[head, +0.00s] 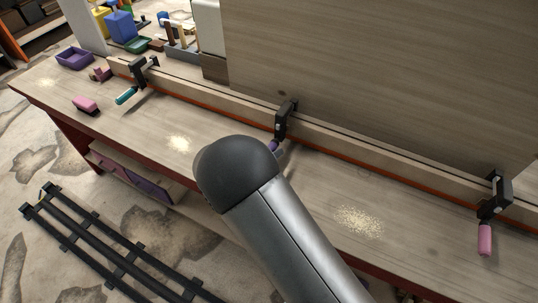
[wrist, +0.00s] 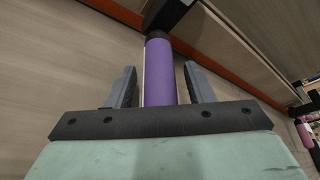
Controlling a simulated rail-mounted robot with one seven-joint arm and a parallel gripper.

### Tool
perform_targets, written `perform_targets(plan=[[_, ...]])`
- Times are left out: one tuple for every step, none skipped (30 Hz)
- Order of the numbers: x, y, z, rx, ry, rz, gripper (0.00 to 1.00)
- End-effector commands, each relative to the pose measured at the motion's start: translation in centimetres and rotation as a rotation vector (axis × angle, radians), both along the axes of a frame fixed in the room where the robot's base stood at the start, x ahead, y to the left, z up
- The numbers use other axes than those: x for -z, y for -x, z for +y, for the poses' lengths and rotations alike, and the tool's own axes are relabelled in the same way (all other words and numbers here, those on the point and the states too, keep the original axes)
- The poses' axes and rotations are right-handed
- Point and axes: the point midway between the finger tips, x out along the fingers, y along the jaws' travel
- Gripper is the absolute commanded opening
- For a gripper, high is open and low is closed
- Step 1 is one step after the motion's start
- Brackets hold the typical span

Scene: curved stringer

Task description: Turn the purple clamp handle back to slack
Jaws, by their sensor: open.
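The purple clamp handle (wrist: 160,75) stands lengthwise in the middle of the wrist view, below its black clamp. My gripper (wrist: 160,78) is open, with one finger on each side of the handle. A gap shows between the handle and each finger. In the head view the black clamp (head: 284,120) sits on the long wooden strip at the middle of the bench. Only a small part of the purple handle (head: 273,146) shows there. My arm hides the rest of the handle, and my gripper is hidden in that view.
A clamp with a teal handle (head: 126,96) is at left and one with a pink handle (head: 485,240) at right. A pink brush (head: 86,105) and a purple tray (head: 75,57) lie on the left of the bench. Sawdust (head: 359,221) lies on the bench. A tall wooden panel (head: 380,70) stands behind.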

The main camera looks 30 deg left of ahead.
Motion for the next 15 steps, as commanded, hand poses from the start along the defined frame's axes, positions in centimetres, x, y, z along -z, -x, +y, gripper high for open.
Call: perform_targets(plan=[[-0.1,0.4,0.1,-0.002,-0.001,0.000,0.48],[-0.1,0.7,0.2,-0.002,-0.002,0.000,0.48],[-0.2,1.3,0.3,-0.003,-0.001,0.000,0.48],[-0.4,1.7,0.4,-0.004,-0.001,0.001,0.48],[-0.5,2.3,0.5,-0.005,-0.002,0.000,0.48],[-0.8,3.1,0.6,-0.004,-0.001,0.001,0.48],[-0.9,3.8,0.8,-0.005,-0.003,0.001,0.48],[-1.1,4.5,0.9,-0.006,-0.003,0.001,0.48],[-1.5,5.4,1.0,-0.005,-0.004,0.001,0.48],[-1.6,6.1,1.1,-0.005,-0.003,0.001,0.48],[-1.9,6.8,1.3,-0.005,-0.003,0.001,0.48],[-2.2,7.8,1.4,-0.005,-0.003,0.001,0.48],[-2.4,8.5,1.5,-0.006,-0.002,0.002,0.48],[-2.6,9.2,1.7,-0.006,-0.003,0.000,0.48],[-2.9,10.1,1.8,-0.004,-0.004,0.001,0.48]])
